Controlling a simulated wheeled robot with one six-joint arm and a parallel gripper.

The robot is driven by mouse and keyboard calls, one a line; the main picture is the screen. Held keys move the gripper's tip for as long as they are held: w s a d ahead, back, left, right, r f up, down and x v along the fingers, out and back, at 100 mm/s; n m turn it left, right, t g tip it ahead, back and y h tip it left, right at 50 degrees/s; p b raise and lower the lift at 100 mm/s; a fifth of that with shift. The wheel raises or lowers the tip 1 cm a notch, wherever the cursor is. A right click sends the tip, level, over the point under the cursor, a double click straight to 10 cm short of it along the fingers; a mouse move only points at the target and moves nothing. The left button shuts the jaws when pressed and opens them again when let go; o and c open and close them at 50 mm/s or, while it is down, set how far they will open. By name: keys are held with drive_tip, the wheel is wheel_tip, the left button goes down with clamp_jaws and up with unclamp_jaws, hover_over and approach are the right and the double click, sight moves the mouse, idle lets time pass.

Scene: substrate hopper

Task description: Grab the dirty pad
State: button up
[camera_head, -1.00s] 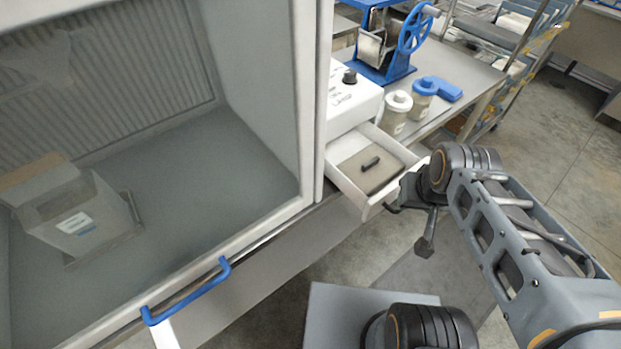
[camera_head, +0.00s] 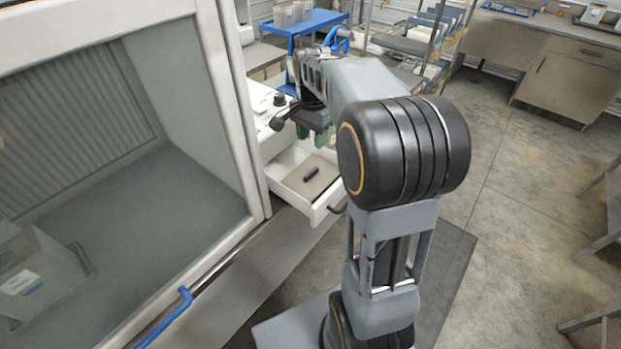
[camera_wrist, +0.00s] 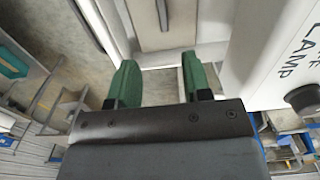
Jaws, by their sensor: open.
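The dirty pad (camera_head: 318,184) is a flat grey-brown slab with a dark handle on top. It lies inside the open white drawer (camera_head: 318,212) in the head view. In the wrist view, the pad (camera_wrist: 148,28) shows partly at the top edge, cut off by the frame, with its dark handle near the top middle. My gripper (camera_head: 311,136) has green fingers and hangs above the back of the drawer. In the wrist view, my gripper (camera_wrist: 160,65) is open, with nothing between its fingers, and the pad is beyond the fingertips.
The white housing marked LAMP (camera_wrist: 275,50) with a dark knob stands close beside the gripper. A large glass-fronted cabinet (camera_head: 235,110) with a blue handle (camera_head: 165,318) is left of the drawer. Open floor (camera_head: 510,230) lies to the right.

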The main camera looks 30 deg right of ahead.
sight(311, 172)
drive_tip(key=f, duration=1.3)
drive_tip(key=shift+w+f+p, duration=0.15)
drive_tip(key=shift+w+p, duration=0.1)
drive_tip(key=shift+p, duration=0.05)
drive_tip(key=shift+c, duration=0.3)
clamp_jaws()
